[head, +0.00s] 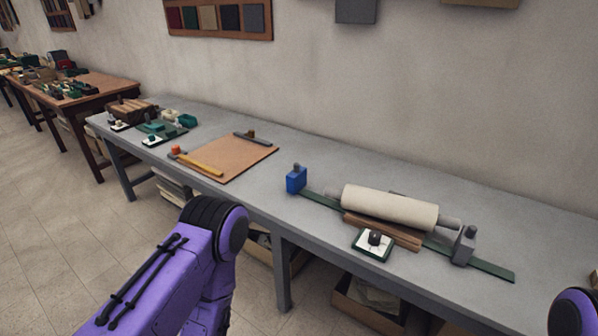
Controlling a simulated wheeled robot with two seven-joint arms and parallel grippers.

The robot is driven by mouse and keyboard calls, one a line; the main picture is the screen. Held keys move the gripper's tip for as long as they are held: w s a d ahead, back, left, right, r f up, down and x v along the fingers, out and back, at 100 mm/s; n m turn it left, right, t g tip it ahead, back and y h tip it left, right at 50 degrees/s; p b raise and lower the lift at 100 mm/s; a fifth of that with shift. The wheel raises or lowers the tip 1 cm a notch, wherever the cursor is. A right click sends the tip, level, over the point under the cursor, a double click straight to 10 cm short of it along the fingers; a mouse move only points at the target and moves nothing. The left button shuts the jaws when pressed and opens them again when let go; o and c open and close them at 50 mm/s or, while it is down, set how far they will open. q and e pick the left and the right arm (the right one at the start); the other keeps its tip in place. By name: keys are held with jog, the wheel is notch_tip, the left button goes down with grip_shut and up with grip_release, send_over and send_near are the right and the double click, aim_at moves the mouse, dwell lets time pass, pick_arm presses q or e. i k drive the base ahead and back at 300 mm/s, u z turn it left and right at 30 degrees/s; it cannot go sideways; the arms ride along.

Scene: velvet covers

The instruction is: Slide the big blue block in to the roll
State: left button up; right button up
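The big blue block (296,180) stands upright at the left end of a dark green rail (322,199) on the grey table. It has a small dark knob on top. The cream roll (390,206) lies along the rail to the right of the block, with a gap between them. A grey block (464,246) stands at the roll's right end, by its grey spindle. My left arm comes in at the lower left, but its gripper is not visible. Only a rounded part of my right arm shows at the lower right edge; its gripper is not visible either.
Brown wooden strips (382,232) and a small green-edged tray (362,246) with a dark knob lie in front of the roll. A brown board (222,160) with a yellow bar lies to the left. Green pieces (166,127) sit farther left. Bare table lies behind the roll.

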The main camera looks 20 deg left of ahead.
aim_at(297, 181)
jog(key=z, duration=0.05)
jog(key=k, duration=0.6)
jog(key=u, duration=0.75)
jog(key=i, duration=1.1)
jog(key=z, duration=0.4)
